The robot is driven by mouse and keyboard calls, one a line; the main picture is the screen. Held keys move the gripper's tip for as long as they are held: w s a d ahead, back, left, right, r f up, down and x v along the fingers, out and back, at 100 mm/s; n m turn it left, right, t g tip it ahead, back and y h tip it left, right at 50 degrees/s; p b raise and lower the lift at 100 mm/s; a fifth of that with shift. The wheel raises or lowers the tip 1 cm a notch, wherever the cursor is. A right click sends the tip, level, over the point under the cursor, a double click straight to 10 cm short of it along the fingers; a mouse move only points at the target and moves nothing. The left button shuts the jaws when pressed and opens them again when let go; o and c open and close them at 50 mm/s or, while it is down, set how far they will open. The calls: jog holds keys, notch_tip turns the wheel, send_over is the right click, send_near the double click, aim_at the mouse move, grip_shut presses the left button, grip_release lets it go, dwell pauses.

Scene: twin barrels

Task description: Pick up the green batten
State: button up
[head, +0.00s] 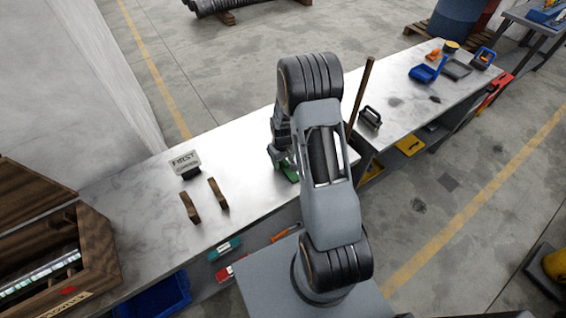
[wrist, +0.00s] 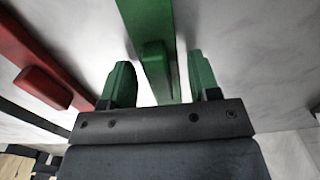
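The green batten (wrist: 150,28) runs from the top middle of the wrist view down between my fingers. A raised green block (wrist: 155,68) is on its face. My gripper (wrist: 162,80) is open, with one green-tipped finger on each side of the block and a gap on both sides. In the head view my arm hides most of the gripper, and a small green patch (head: 290,172) shows at the bench beside it. I cannot tell there whether it is batten or fingertip.
A red batten (wrist: 35,75) with a similar block lies left of the green one. On the bench (head: 150,225) stand two brown wooden pieces (head: 190,206) and a sign (head: 186,162). An open wooden case (head: 95,245) is at left. A brown rod (head: 361,95) rises right of my arm.

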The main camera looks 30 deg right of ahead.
jog(key=c, duration=0.8)
jog(key=shift+o, duration=0.2)
jog(key=shift+r, duration=0.15)
